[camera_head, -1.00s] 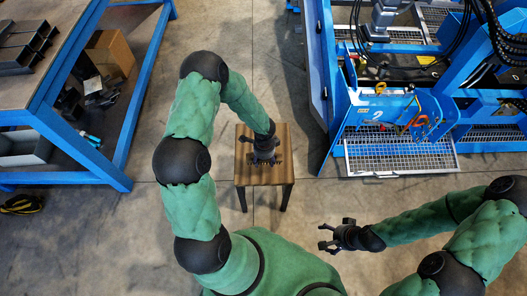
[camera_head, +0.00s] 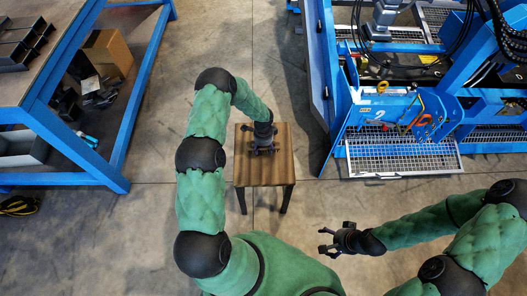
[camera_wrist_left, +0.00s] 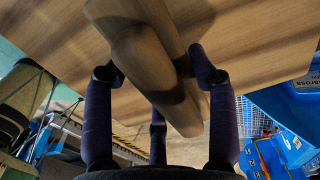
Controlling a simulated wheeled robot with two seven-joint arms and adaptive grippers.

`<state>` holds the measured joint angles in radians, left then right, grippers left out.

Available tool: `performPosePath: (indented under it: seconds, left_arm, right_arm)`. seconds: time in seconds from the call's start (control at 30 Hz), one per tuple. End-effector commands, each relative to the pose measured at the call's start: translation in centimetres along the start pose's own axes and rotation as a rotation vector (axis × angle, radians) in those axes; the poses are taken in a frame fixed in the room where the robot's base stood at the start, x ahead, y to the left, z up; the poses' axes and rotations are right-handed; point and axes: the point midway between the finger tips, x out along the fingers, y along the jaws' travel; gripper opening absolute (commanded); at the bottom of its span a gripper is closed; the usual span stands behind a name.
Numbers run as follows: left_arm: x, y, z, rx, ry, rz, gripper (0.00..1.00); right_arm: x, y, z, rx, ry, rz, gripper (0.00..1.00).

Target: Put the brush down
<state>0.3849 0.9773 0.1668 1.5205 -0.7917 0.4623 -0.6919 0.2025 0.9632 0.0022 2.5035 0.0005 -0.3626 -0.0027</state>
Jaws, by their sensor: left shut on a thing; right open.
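The brush (camera_wrist_left: 146,58) has a rounded, pale wooden body in the left wrist view. My left gripper (camera_head: 263,150) is shut on it, with dark fingers on both sides of the wood in the left wrist view (camera_wrist_left: 155,75). The gripper is over a small brown wooden table (camera_head: 263,174). The tabletop (camera_wrist_left: 60,30) lies close behind the brush in the left wrist view. I cannot tell whether the brush touches it. In the head view the gripper mostly hides the brush. My right gripper (camera_head: 331,240) is open and empty, above the floor to the right.
A blue-framed workbench (camera_head: 75,150) with boxes and trays stands at the left. A blue machine (camera_head: 385,110) with a metal grating (camera_head: 405,157) stands at the right. The front part of the small table is bare, and the concrete floor around it is clear.

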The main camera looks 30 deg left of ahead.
Motion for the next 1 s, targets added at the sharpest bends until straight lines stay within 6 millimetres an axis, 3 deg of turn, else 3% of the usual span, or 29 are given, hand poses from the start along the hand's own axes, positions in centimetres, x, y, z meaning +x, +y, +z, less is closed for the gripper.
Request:
performPosePath:
  seconds: [0.03,0.1,0.5,0.53,0.6,1.0]
  left_arm:
    - [1.4,0.2,0.0,0.0,-0.001,0.005,0.12]
    - [2.1,0.2,0.0,0.0,-0.001,0.004,0.12]
    - [2.4,0.2,0.0,0.0,-0.001,0.003,0.12]
    - [2.5,0.2,0.0,0.0,-0.001,0.004,0.6]
    - [2.4,0.2,0.0,0.0,-0.001,0.004,0.8]
    - [2.2,0.2,0.0,0.001,-0.001,0.003,0.81]
  right_arm:
    - [0.8,0.3,0.0,0.0,-0.001,0.0,0.81]
    - [1.2,0.4,0.0,0.0,-0.001,0.0,0.81]
    - [1.4,0.5,0.0,0.0,0.0,0.0,0.81]
    - [1.4,0.5,0.0,0.0,0.0,0.0,0.81]
    - [1.3,0.5,0.0,0.0,-0.001,0.0,0.81]
    - [1.2,0.4,0.0,0.0,-0.001,0.0,0.81]
